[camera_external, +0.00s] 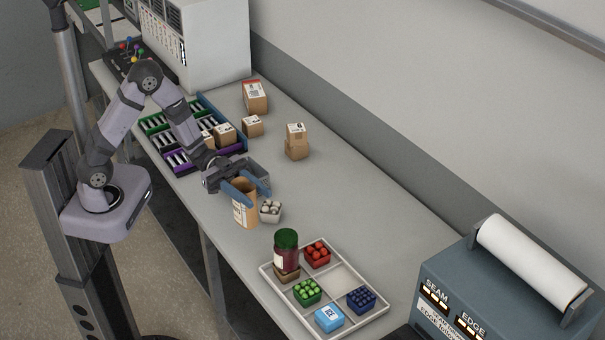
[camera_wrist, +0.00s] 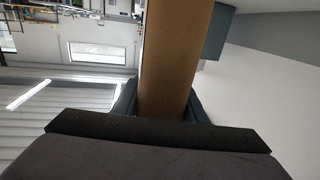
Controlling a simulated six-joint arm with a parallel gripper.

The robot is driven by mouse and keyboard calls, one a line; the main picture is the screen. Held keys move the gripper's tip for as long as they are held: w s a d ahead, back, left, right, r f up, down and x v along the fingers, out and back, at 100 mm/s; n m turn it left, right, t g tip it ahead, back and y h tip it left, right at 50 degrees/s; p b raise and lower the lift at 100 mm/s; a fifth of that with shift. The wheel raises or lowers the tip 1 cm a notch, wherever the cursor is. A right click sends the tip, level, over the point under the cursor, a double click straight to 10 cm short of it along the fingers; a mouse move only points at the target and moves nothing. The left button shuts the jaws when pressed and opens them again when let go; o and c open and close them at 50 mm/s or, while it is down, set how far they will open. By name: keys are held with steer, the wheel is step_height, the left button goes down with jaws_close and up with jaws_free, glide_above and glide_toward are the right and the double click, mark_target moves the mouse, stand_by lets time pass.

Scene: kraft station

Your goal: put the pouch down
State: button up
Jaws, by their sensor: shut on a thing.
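The pouch (camera_external: 243,211) is a brown kraft pouch with a pale label on its front. My gripper (camera_external: 247,187) is shut on its upper part, with blue fingers on both sides. The pouch looks upright at the table's near edge; I cannot tell whether its bottom touches the table (camera_external: 350,210). In the wrist view the pouch (camera_wrist: 174,55) fills the middle as a brown band between my fingers (camera_wrist: 160,105). Its far end is out of that view.
A small box of white items (camera_external: 270,211) stands close right of the pouch. A divided tray (camera_external: 347,281) with a jar (camera_external: 286,250) and coloured boxes lies in front. Cartons (camera_external: 296,146) stand behind. A green and purple rack (camera_external: 180,160) is at left. The table's middle right is clear.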

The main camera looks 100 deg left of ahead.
steer(key=w+a+n+y+b, duration=0.3)
steer(key=w+a+n+y, duration=0.2)
steer(key=a, duration=0.7)
steer(key=w+a+n+g+y+b, duration=0.1)
steer(key=w+a+n+y+b, duration=0.3)
steer(key=a+y, duration=0.6)
steer(key=w+a+n+g+y+b, duration=0.1)
steer(key=w+a+n+y+b, duration=0.2)
steer(key=a, duration=1.2)
steer(key=shift+w+a+r+n+y, duration=0.2)
steer(key=shift+w+n+y, duration=1.6)
steer(key=shift+y, duration=0.8)
steer(key=shift+s+f, duration=0.15)
steer(key=shift+s, duration=0.05)
step_height(320, 180, down, 10)
steer(key=p, duration=0.2)
